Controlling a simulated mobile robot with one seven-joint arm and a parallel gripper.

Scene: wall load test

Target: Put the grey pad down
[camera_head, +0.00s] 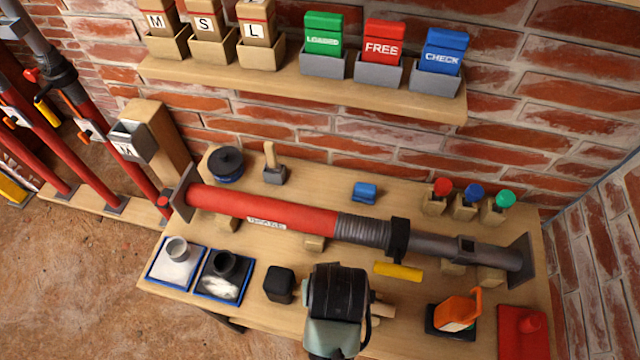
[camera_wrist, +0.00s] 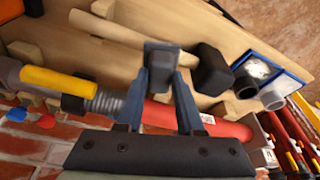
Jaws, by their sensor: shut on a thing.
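My gripper (camera_head: 338,318) is over the front middle of the wooden bench (camera_head: 190,302). In the wrist view my gripper (camera_wrist: 162,66) is shut on the small grey pad (camera_wrist: 162,50), which sits between the fingertips. In the head view my own wrist hides the pad. The pad overlaps the pale wooden handle (camera_wrist: 120,35) of a black-headed mallet in the wrist view. It looks held above the bench, but the gap is hard to judge.
A red and grey prop (camera_head: 262,208) lies across the bench behind my gripper. The black mallet head (camera_head: 279,284) is close on the left, with two blue-rimmed trays (camera_head: 203,296) beyond. A yellow bar (camera_head: 398,271), an orange tool (camera_head: 458,310) and a red plate (camera_head: 522,340) are right.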

